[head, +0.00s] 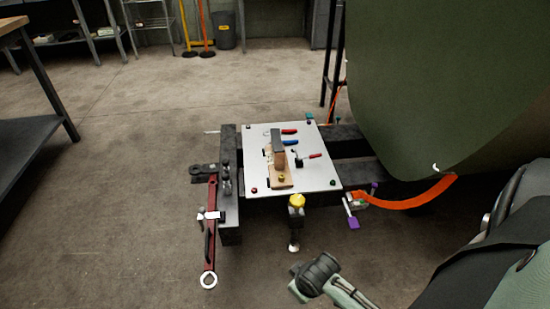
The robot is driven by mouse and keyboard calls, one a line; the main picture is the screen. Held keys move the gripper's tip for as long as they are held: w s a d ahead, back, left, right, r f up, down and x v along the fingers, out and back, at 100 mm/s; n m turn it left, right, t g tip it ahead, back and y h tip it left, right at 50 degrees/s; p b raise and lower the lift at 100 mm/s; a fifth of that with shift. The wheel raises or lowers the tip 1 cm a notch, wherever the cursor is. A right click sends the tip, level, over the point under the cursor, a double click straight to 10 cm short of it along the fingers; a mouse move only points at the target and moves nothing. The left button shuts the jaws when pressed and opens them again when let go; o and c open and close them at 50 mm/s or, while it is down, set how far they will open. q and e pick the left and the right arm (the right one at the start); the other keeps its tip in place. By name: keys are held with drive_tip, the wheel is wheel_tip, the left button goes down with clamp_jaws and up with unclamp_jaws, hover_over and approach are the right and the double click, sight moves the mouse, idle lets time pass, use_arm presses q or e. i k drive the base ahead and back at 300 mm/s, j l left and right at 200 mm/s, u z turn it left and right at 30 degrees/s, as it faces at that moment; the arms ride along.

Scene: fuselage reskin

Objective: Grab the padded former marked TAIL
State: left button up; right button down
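No TAIL marking is legible in the head view, so I cannot tell which item is the padded former. A small wooden piece (280,178) with a dark upright block (278,143) stands on a pale square plate (318,175). Whether that block is padded is too small to tell.
The plate rests on a dark frame (229,190) with a red bar (212,230) at its left. Red- and blue-handled tools lie on the plate. A large green curved panel (440,80) and an orange strap (415,200) are at right. Floor at left is clear.

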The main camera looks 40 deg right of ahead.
sight(278, 156)
drive_tip(key=z, duration=1.55)
drive_tip(key=i, duration=0.05)
